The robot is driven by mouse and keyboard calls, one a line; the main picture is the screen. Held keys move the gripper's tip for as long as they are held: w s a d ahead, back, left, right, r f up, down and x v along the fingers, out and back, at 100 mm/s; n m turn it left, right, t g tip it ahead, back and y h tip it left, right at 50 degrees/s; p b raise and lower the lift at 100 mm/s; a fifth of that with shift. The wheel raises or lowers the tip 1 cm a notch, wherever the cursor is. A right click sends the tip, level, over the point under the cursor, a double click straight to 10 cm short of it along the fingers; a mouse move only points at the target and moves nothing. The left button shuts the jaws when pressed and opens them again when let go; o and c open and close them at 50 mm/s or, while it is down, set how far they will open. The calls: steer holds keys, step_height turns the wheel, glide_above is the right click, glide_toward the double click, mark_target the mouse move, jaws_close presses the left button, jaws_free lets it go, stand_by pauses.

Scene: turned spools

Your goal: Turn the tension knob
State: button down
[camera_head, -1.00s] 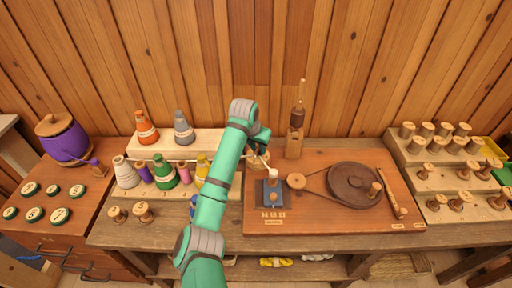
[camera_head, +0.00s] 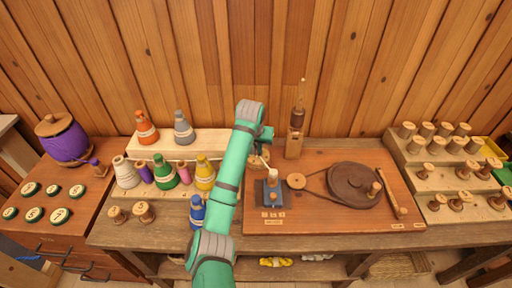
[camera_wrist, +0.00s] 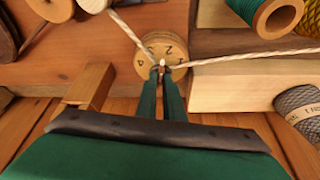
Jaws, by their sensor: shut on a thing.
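The tension knob (camera_wrist: 149,44) is a round, pale wooden dial with dark numerals, near the top middle of the wrist view. My gripper (camera_wrist: 161,72) has its two dark green fingers closed together at the knob's near edge, on a small pale part there that they mostly hide. In the head view my gripper (camera_head: 262,152) is by the back left of the wooden winder board (camera_head: 330,222). The knob shows there only as a tan round shape (camera_head: 258,164), partly behind my wrist. A pale cord (camera_wrist: 240,57) passes by the knob on both sides.
Cones of thread, including a blue one (camera_head: 197,213) close to my forearm, stand left of the board. A dark post block (camera_head: 272,194), a large brown wheel (camera_head: 353,184) and an upright spindle (camera_head: 297,120) occupy the board. Spool racks (camera_head: 440,170) stand at the right.

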steer(key=n, duration=0.1)
steer(key=n+y, duration=0.1)
steer(key=n, duration=0.1)
steer(key=shift+d, duration=0.3)
steer(key=shift+w+d+n+y, duration=0.1)
steer(key=shift+n+y, duration=0.8)
steer(key=shift+n, duration=1.2)
steer(key=c, duration=1.9)
jaws_free()
steer(key=shift+o, duration=0.2)
